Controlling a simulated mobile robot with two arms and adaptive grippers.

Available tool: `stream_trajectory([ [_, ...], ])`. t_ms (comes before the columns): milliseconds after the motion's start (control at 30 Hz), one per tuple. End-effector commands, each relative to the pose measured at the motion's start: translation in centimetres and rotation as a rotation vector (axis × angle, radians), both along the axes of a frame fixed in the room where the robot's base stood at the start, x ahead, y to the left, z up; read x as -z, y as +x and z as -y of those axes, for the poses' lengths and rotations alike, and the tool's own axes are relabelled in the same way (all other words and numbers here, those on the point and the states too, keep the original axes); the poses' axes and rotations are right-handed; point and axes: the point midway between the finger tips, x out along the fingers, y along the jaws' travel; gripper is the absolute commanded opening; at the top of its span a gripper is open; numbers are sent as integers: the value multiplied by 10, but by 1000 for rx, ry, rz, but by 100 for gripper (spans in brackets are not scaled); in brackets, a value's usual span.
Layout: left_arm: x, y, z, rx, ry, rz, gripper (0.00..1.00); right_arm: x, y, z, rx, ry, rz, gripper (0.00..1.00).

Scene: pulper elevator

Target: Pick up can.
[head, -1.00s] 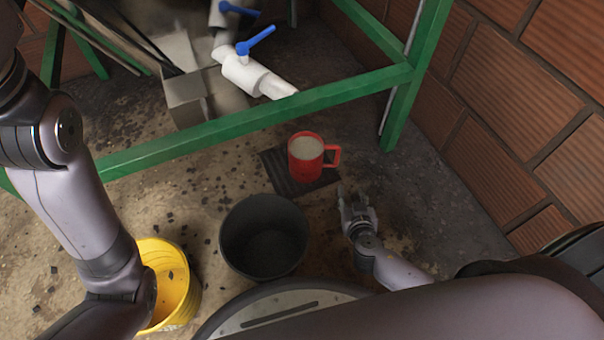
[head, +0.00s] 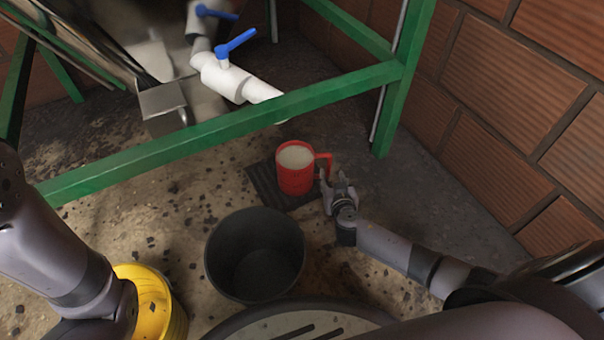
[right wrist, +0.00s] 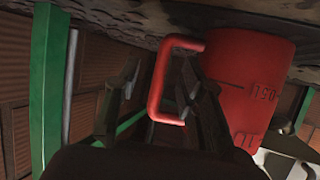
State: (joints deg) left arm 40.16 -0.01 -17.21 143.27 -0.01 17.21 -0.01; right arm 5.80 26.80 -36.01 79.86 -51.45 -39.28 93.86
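The can (head: 296,172) is a red measuring jug with a handle and pale contents, upright on a dark grate (head: 268,188) on the floor. In the right wrist view the red can (right wrist: 252,85) appears upside down, with volume marks on its side. My right gripper (head: 337,180) is beside the can's handle, on its right. In the right wrist view its fingers (right wrist: 158,82) are apart, one on each side of the handle's upright bar, with the right finger between bar and body. Contact cannot be told. My left gripper is out of view.
A black bucket (head: 228,255) stands in front of the can, and a yellow bucket (head: 157,303) at lower left. A green frame (head: 215,138) with white pipes and blue-handled valves (head: 226,77) is behind. A brick wall (head: 510,100) bounds the right.

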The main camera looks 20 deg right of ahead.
Motion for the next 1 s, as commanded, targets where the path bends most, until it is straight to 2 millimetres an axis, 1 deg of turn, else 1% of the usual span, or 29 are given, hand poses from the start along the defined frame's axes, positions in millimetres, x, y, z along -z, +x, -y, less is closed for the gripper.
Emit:
stream_trajectory([
  [67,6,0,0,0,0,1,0,2,6,1,1,-2,2,37],
  [300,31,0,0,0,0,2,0,12,38,6,0,-4,2,37],
  [400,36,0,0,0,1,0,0,14,47,8,0,-3,1,37],
  [700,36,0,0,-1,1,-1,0,13,50,9,1,-1,-1,37],
  [1000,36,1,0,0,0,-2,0,13,50,9,0,-1,-1,17],
])
